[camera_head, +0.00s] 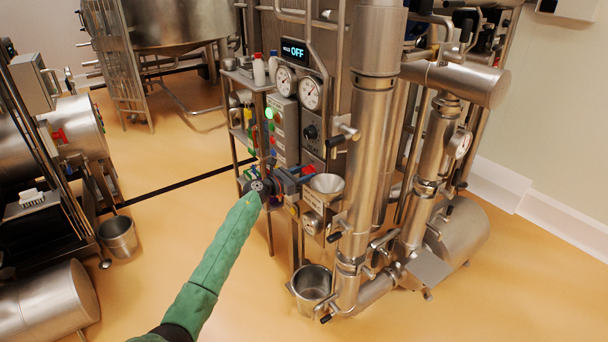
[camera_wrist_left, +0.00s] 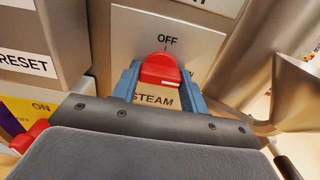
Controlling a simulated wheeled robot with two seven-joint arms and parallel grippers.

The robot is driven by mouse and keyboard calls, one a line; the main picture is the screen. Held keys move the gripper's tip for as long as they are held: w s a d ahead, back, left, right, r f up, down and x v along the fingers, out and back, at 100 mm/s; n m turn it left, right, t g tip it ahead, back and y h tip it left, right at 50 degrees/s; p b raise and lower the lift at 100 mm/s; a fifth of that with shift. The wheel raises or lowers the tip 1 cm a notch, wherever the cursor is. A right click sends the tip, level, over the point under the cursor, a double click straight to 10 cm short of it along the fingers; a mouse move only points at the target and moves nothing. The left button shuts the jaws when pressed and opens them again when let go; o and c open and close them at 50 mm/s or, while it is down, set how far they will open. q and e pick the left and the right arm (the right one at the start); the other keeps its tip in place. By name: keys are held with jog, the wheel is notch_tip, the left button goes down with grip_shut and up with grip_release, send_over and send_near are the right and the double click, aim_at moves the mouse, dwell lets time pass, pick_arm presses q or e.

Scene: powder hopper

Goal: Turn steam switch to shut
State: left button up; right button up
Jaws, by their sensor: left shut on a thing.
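The steam switch is a red knob (camera_wrist_left: 160,71) on a pale metal plate, with "OFF" printed above it and "STEAM" below it in the left wrist view. My left gripper (camera_wrist_left: 160,84) has its two blue fingers on either side of the knob and is shut on it. The knob's top edge lies just under the OFF mark; its exact pointing is hard to tell. In the head view my left gripper (camera_head: 299,178) reaches the front of the panel, with the red knob (camera_head: 309,169) showing small at its fingertips. My right gripper is not in view.
Two gauges (camera_head: 310,93) and a display reading OFF (camera_head: 294,52) are above. A thick vertical pipe (camera_head: 368,130) rises at the right. A steel bucket (camera_head: 312,282) sits below. Open floor lies left.

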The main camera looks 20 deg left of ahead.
pick_arm(q)
jog(key=shift+n, duration=0.6)
jog(key=shift+r+n+p, duration=0.1)
jog(key=shift+n+p, duration=0.4)
jog(key=shift+n, duration=0.2)
jog(key=n+p, duration=0.3)
jog(key=n, duration=0.4)
jog(key=n+p, duration=0.3)
jog(key=n, duration=0.3)
jog(key=shift+n+p, duration=0.95)
jog(key=shift+n, duration=0.95)
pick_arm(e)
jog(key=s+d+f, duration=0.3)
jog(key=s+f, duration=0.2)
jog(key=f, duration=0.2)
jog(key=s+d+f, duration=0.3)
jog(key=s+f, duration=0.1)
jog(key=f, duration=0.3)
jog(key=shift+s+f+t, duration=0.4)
pick_arm(q)
jog(key=o, duration=1)
jog(key=shift+s+a, duration=0.1)
